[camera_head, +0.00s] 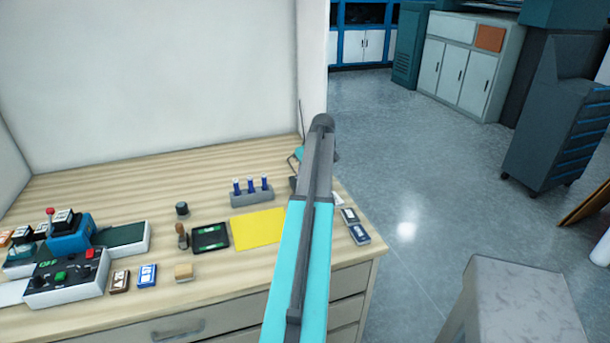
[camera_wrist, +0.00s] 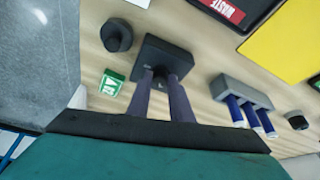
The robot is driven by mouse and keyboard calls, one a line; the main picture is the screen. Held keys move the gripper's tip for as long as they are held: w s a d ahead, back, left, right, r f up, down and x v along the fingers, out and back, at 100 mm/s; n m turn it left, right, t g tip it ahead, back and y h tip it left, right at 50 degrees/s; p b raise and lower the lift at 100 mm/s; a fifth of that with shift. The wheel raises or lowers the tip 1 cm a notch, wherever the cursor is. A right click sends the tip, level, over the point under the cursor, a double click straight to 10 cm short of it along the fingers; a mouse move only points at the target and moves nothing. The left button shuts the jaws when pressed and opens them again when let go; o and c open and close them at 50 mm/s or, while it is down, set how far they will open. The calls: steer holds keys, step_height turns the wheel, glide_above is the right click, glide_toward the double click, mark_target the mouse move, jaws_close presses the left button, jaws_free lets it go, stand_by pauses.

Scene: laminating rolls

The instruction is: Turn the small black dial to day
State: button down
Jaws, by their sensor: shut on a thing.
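In the wrist view, my gripper (camera_wrist: 163,76) reaches down to a dark square block (camera_wrist: 152,50). Its two purplish fingers are closed on the small black dial (camera_wrist: 164,71) on top of that block. The fingers cover much of the dial, and I cannot read its marks or tell which setting it points to. In the head view my arm crosses the right part of the table and hides the dial and my fingertips.
A grey holder with blue pens (camera_wrist: 222,84) stands close to the right of the block in the wrist view. A round dark knob-like piece (camera_wrist: 117,35) and a green label (camera_wrist: 111,83) lie to its left. A yellow sheet (camera_head: 258,229) lies left of my arm.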

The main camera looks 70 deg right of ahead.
stand_by(0.3)
steer(key=c, duration=1.6)
jaws_free()
steer(key=shift+r, duration=0.1)
steer(key=shift+b+v, duration=1.6)
steer(key=shift+v, duration=5.2)
steer(key=shift+s, duration=0.1)
